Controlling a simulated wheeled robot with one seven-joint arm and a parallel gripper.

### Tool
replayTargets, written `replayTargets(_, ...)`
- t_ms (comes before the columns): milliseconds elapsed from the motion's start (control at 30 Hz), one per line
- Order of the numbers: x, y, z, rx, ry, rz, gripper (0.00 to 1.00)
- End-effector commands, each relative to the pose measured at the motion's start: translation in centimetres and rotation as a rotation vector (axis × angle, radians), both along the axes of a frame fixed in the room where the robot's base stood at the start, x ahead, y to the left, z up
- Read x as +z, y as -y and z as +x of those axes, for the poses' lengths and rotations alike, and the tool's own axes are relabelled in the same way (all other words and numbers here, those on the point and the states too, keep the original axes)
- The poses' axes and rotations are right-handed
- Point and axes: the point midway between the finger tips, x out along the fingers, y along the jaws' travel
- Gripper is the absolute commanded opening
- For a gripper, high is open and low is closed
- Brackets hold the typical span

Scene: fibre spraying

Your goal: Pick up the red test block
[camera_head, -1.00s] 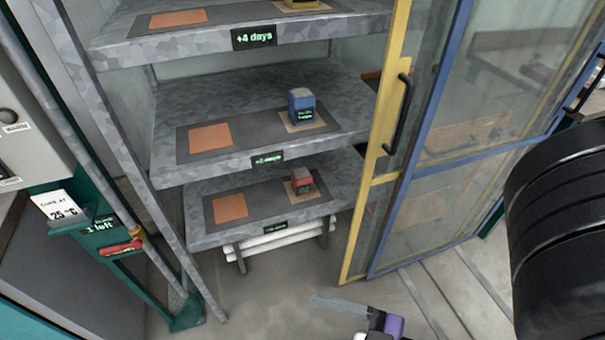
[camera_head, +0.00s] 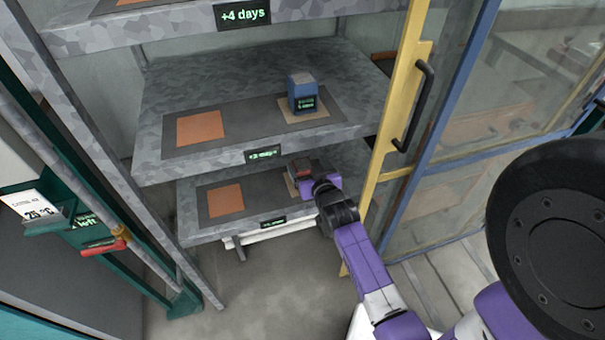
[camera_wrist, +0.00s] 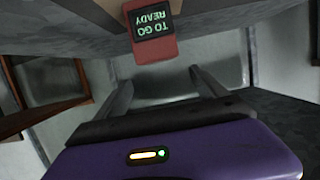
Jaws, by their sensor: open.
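The red test block (camera_wrist: 153,48) shows in the wrist view, just ahead of my fingers, with its green "READY TO GO" display upside down. In the head view the block (camera_head: 299,166) sits on the right side of the lowest visible shelf (camera_head: 263,217), largely hidden behind my gripper (camera_head: 308,180). In the wrist view my gripper (camera_wrist: 162,80) is open, its two dark fingers pointing toward the block. The block lies roughly in line with the gap, beyond the fingertips. No contact is visible.
The shelf above, labelled "+3 days", carries a blue block (camera_head: 303,93) and overhangs my gripper closely. An orange square (camera_head: 226,200) lies left on the low shelf. A yellow-framed door (camera_head: 405,110) with a black handle (camera_head: 416,105) stands at the right.

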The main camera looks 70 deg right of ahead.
Motion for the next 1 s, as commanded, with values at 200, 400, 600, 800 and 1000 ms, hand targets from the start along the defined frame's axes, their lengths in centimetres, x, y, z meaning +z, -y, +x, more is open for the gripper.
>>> replayTargets(200, -4.0, 0.0, 0.3, -0.003, -0.067, 0.081, 0.82)
replayTargets(400, -4.7, 1.5, 1.5, -0.003, -0.066, 0.081, 0.82)
replayTargets(600, -5.2, 3.4, 3.2, -0.003, -0.064, 0.080, 0.82)
replayTargets(800, -6.1, 4.8, 4.5, -0.001, -0.065, 0.080, 0.82)
replayTargets(1000, -6.1, 4.9, 4.6, -0.001, -0.065, 0.080, 0.82)
